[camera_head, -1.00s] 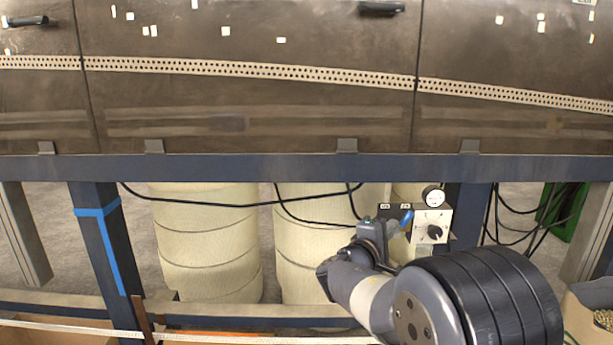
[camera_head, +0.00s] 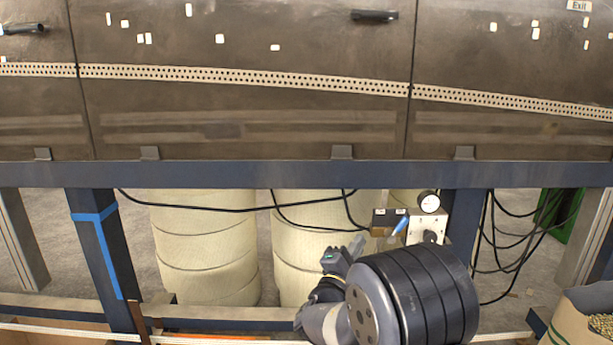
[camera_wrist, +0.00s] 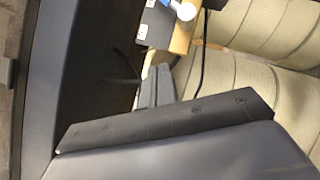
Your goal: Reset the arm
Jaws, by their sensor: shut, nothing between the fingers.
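My gripper (camera_head: 356,245) is low at the right of centre in the head view, in front of the cream drums and below the blue beam. It is shut and holds nothing. Its narrow grey fingers also show in the wrist view (camera_wrist: 155,88), pointing up past my dark gripper body. The thick black ribbed part of my arm fills the space below and right of it. The fingers are just left of and below a small control box (camera_head: 427,221) with a round gauge and a dark knob, and appear apart from it.
A blue beam (camera_head: 250,174) runs across under the dark panels (camera_head: 250,120), which carry a perforated strip (camera_head: 240,77). Cream drums (camera_head: 205,250) stand behind. Black cables hang below the beam. A blue post (camera_head: 100,260) stands at the left, an open sack (camera_head: 580,315) at the lower right.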

